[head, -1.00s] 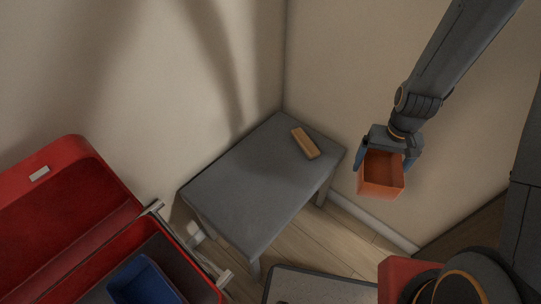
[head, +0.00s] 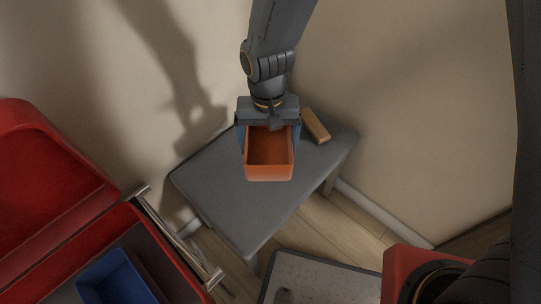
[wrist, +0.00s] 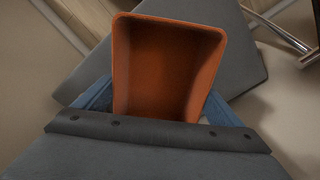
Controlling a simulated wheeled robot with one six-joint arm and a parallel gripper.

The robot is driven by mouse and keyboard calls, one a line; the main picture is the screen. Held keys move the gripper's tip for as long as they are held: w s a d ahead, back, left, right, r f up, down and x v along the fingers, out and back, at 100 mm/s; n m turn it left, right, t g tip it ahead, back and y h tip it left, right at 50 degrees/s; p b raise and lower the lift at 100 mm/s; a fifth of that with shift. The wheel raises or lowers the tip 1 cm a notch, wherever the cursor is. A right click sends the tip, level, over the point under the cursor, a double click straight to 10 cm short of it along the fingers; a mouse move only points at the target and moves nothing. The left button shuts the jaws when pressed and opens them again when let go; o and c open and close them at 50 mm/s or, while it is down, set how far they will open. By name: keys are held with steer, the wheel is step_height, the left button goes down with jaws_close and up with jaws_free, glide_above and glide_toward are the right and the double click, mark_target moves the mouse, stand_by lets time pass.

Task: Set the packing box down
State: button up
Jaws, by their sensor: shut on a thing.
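The packing box is an orange open-topped box (head: 270,171). It looks empty inside and also shows in the wrist view (wrist: 165,75). My gripper (head: 268,135) is shut on it, with a blue finger on each side. The box hangs upright over the grey table (head: 225,205), in front of its middle and back part in the head view. The table also shows behind the box in the wrist view (wrist: 90,75). I cannot tell the exact gap between box and tabletop.
A tan wooden block (head: 316,126) lies on the table's back right, close to my gripper. A red open case (head: 50,170) with a blue bin (head: 118,280) stands at left. A grey speckled surface (head: 320,280) lies at the bottom. Walls close off the back.

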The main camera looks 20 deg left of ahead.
steer(key=shift+s+a+f, duration=0.2)
steer(key=shift+s+a, duration=0.55)
steer(key=shift+a, duration=0.1)
steer(key=b, duration=0.2)
glide_toward(270, 187)
steer(key=a+f, duration=0.1)
steer(key=w+a+f, duration=0.1)
steer(key=f, duration=0.1)
steer(key=w+a+f, duration=0.1)
steer(key=f, duration=0.1)
steer(key=shift+w+a+f, duration=0.2)
steer(key=shift+w, duration=0.05)
steer(key=o, duration=0.9)
